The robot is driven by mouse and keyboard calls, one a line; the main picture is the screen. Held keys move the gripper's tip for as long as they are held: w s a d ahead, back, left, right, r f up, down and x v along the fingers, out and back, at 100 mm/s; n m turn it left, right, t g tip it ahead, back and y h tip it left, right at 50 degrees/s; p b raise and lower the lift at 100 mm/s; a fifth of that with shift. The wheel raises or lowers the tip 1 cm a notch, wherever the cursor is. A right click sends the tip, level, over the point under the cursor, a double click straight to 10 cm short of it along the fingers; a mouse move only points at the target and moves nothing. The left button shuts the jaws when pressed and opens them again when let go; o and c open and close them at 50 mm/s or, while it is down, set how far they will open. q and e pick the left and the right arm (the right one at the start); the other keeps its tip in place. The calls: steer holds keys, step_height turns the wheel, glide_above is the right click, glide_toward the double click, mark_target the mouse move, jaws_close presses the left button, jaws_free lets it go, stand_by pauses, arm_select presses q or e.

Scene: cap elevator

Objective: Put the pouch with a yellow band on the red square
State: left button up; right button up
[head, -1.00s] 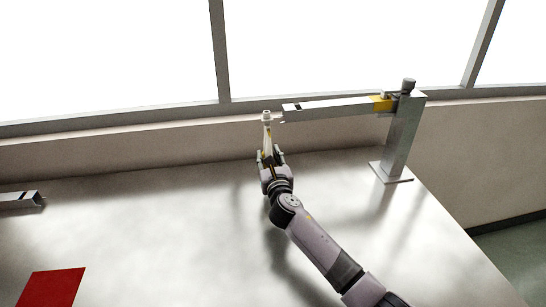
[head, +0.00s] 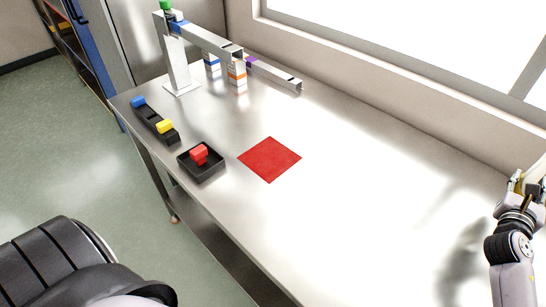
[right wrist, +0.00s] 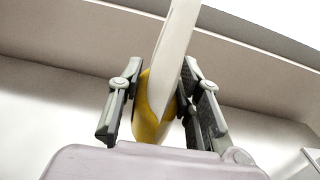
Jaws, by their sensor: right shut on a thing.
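The white pouch with a yellow band (right wrist: 150,105) stands upright between the fingers of my right gripper in the right wrist view. My right gripper (right wrist: 160,108) is shut on its yellow part; the pouch's upper end runs out of the picture. In the head view my right gripper (head: 528,182) is at the far right edge, above the table, and the pouch there is mostly cut off. The red square (head: 270,160) lies flat and empty on the metal table, well to the left of this gripper. My left gripper is not in view.
A metal stand (head: 178,65) with an arm is at the back left. A black tray (head: 203,172) with a red block and a black rack (head: 154,122) are left of the square. The table's right half is clear.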

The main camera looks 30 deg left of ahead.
steer(key=shift+s, duration=0.1)
steer(key=s+a+n+y, duration=0.1)
steer(key=s+a, duration=0.2)
steer(key=s, duration=0.8)
steer(key=s+a+y, duration=0.1)
steer(key=s+a, duration=0.2)
steer(key=s, duration=0.9)
steer(key=s+a+n+y, duration=0.1)
steer(key=s+a+y, duration=0.1)
steer(key=s, duration=0.9)
steer(key=shift+s+a+f+n, duration=0.3)
steer(key=shift+s+a+f, duration=0.15)
steer(key=shift+a, duration=0.45)
steer(key=shift+w, duration=0.1)
steer(key=w+a+r+n+g+y, duration=0.2)
steer(key=w+a+n+g+y, duration=0.2)
steer(key=a+n+y, duration=0.2)
steer(key=w+a+r+n+g+y, duration=0.3)
steer(key=w+a+n+g+y, duration=0.1)
steer(key=a+y, duration=0.6)
steer(key=shift+a+n+g, duration=0.5)
steer(key=shift+a+n, duration=0.05)
steer(key=shift+n, duration=0.55)
